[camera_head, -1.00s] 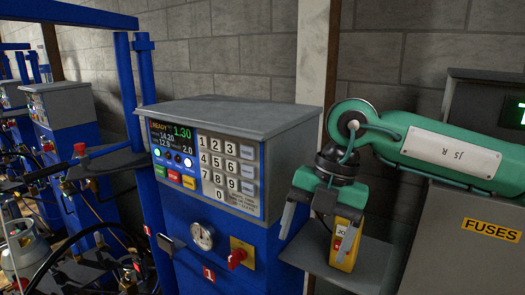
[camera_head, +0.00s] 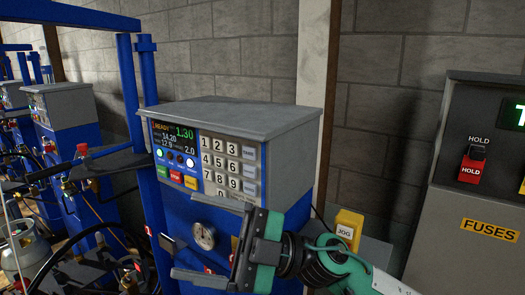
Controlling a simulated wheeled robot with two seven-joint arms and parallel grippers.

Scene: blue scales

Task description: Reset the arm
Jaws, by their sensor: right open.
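My right gripper (camera_head: 183,236) is in front of the blue scale cabinet (camera_head: 285,215). Its two grey fingers point left and are wide apart, one above the other, with nothing between them. Its green and black wrist and my green forearm (camera_head: 345,272) come in from the bottom right. The gripper covers part of the cabinet's lower front, including most of the yellow plate there. The round gauge (camera_head: 204,236) shows between the fingers; I cannot tell the gap in depth. A yellow box marked JOG (camera_head: 348,226) stands on the small shelf right of the cabinet. My left gripper is not in view.
The cabinet carries a lit display (camera_head: 174,144) reading READY and 1.30, and a keypad (camera_head: 228,165). At right stands a grey FUSES cabinet (camera_head: 430,240) with a red HOLD switch (camera_head: 471,168). Blue frames, hoses and a gas cylinder (camera_head: 28,252) fill the left.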

